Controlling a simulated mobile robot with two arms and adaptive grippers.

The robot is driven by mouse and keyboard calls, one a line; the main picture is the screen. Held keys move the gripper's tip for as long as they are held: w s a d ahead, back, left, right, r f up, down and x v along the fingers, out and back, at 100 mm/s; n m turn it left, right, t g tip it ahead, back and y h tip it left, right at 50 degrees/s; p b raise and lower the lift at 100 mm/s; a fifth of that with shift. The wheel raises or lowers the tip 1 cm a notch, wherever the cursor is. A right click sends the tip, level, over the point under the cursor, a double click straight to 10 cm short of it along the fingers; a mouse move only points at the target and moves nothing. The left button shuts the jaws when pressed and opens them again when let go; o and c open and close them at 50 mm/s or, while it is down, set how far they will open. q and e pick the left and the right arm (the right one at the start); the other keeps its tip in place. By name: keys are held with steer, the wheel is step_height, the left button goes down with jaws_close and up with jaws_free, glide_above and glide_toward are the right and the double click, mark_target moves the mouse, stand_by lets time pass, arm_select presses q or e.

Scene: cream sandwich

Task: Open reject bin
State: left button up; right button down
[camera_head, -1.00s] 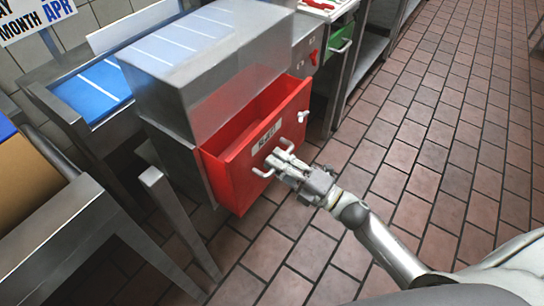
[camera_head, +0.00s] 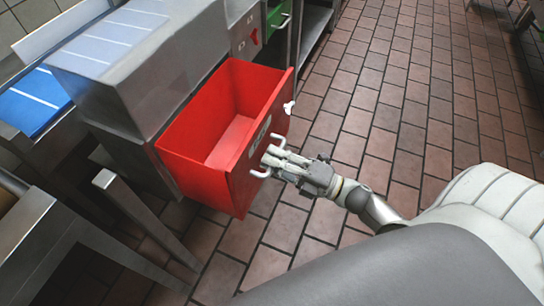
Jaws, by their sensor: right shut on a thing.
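The red reject bin (camera_head: 248,184) is a drawer under the steel machine. It stands pulled well out, and its inside shows empty. A pale handle (camera_head: 262,172) sits on its front below a small label (camera_head: 262,132). My right gripper (camera_head: 272,160) is shut on the handle, with its fingers around it at the front panel. Its arm comes in from the lower right. My left gripper is not in view.
The steel machine housing (camera_head: 150,70) stands behind the bin, with a blue striped belt (camera_head: 35,100) at its left. Steel posts and a table (camera_head: 30,235) are at the lower left. A green bin (camera_head: 279,16) is at the top. Tiled floor (camera_head: 400,110) on the right is clear.

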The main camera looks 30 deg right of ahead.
steer(key=c, duration=1.5)
jaws_free()
steer(key=v, duration=1.2)
